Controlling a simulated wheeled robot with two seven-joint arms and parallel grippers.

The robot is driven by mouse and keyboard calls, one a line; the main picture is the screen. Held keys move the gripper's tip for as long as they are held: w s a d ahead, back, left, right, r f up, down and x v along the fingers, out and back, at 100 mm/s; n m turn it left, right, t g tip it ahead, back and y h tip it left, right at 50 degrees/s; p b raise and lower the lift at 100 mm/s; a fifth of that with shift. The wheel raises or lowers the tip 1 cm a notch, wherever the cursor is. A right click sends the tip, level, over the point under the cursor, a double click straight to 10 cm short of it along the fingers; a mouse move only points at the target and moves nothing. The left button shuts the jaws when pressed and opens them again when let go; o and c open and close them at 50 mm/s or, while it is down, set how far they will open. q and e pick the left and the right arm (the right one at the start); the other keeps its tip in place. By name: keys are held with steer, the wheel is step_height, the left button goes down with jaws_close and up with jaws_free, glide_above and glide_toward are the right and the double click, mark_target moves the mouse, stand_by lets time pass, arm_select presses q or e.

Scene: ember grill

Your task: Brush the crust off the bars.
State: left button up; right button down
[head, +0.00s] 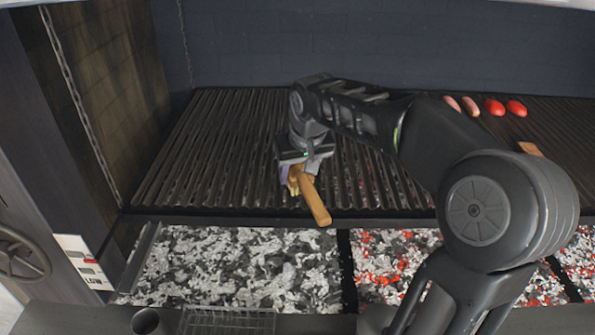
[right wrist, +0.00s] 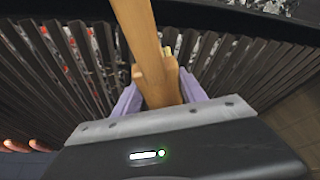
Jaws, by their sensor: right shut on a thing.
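A wooden-handled brush (head: 315,200) is in my right gripper (head: 293,178), over the front middle of the grill bars (head: 215,150). Its handle points toward the front edge of the grate. In the right wrist view the wooden handle (right wrist: 142,40) runs up between the two purple fingers of the right gripper (right wrist: 157,97), which is shut on it. The brush's bristles are mostly hidden, and I cannot tell whether they touch the bars. I cannot make out the crust on the bars. My left gripper is not in view.
Sausages (head: 461,105) and red tomatoes or peppers (head: 505,107) lie at the back right of the grate. Grey ash-covered coals (head: 240,265) and glowing coals (head: 392,260) lie in front, below the bars. A chain (head: 80,105) hangs at the left. The left bars are clear.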

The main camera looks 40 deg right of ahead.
mark_target(313, 176)
steer(key=shift+f+b, duration=0.65)
steer(key=shift+f, duration=0.1)
steer(key=shift+s+d, duration=0.1)
steer(key=shift+s+d+r, duration=0.1)
steer(key=shift+s+d, duration=0.95)
steer(key=shift+d, duration=0.25)
steer(key=shift+s+d+b, duration=0.4)
steer(key=shift+s+d, duration=0.75)
steer(key=shift+d, duration=0.15)
steer(key=shift+s+d, duration=1.15)
steer(key=shift+d, duration=0.25)
